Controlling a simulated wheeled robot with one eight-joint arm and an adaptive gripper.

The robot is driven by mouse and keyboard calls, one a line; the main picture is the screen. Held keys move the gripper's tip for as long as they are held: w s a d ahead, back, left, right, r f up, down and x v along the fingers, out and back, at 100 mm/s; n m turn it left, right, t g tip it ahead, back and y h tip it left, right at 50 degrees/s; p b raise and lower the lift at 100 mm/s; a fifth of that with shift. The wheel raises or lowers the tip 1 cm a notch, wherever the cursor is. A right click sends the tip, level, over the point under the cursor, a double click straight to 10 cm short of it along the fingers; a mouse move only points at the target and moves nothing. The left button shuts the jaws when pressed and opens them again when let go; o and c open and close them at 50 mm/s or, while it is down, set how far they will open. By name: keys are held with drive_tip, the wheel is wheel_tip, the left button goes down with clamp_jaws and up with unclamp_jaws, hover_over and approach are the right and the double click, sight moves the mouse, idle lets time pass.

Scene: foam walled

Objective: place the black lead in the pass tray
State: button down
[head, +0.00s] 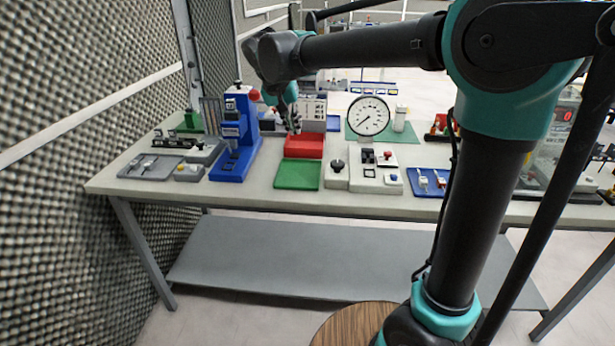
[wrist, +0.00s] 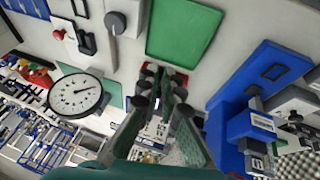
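My gripper (head: 293,126) points down over the red tray (head: 304,146) at the back of the bench. In the wrist view, my gripper (wrist: 164,82) shows its dark fingertips apart, with part of the red tray (wrist: 166,71) behind them. The flat green tray (head: 298,175), probably the pass tray, lies in front of the red one and looks empty. It also shows in the wrist view (wrist: 183,30).
A tall blue fixture (head: 235,140) stands left of the trays. A white-faced dial gauge (head: 368,116) and a pale switch panel (head: 367,170) are on the right. A grey tray (head: 150,167) lies at the far left. The bench's front strip is clear.

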sight(298, 184)
wheel_tip(298, 184, down, 18)
drive_tip(key=shift+r, duration=0.1)
idle(0.4)
drive_tip(key=c, duration=2)
unclamp_jaws()
